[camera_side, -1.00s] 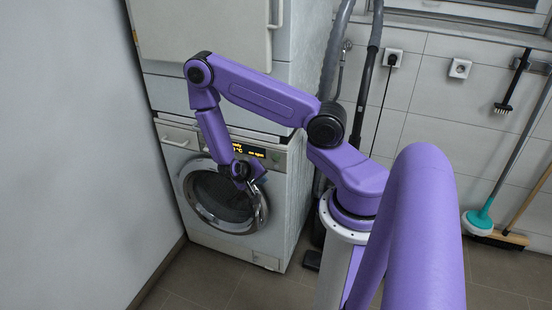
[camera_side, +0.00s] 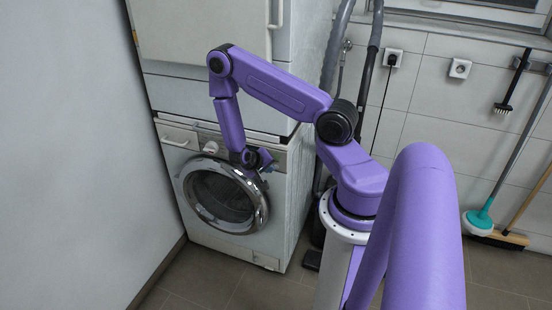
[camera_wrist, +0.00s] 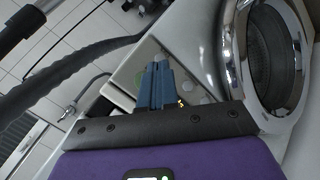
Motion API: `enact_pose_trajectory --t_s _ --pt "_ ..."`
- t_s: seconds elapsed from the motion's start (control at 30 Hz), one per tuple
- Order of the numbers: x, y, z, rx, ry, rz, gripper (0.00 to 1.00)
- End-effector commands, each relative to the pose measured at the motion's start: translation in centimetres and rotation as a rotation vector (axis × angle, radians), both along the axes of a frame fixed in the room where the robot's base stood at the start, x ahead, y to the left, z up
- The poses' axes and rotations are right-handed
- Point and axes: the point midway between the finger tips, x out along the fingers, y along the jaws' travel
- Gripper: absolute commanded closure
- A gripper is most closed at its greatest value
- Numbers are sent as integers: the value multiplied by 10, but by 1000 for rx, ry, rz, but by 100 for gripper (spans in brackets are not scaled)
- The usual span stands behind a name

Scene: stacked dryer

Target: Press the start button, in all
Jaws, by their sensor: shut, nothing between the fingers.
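The white front-loading machine (camera_side: 276,215) stands below a second unit. Its control panel (camera_side: 205,135) runs above the round chrome door (camera_side: 190,180). I cannot tell which control is the start button. My gripper (camera_wrist: 158,64) is shut and empty, its blue fingers pointing at the panel. It also shows in the side view (camera_side: 266,166), at the panel's right part, above the door. Contact cannot be told. My wrist hides part of the panel.
The chrome door ring (camera_wrist: 232,60) is close to the right of my fingers in the wrist view. Grey hoses (camera_side: 368,80) hang right of the machine. A wall is on the left. A mop (camera_side: 480,217) and brush (camera_side: 504,105) are far right.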

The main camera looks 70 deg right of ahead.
Motion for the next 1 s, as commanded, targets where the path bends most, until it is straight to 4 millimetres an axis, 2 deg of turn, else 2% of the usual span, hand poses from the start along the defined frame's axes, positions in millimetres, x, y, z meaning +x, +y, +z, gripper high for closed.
enact_pose_trajectory --t_s 0.1,0.33,1.0 --pt "0 -13 0 -1 0 -1 100" --pt "0 -27 0 -2 0 -1 100" --pt "0 -29 0 -2 1 1 100"
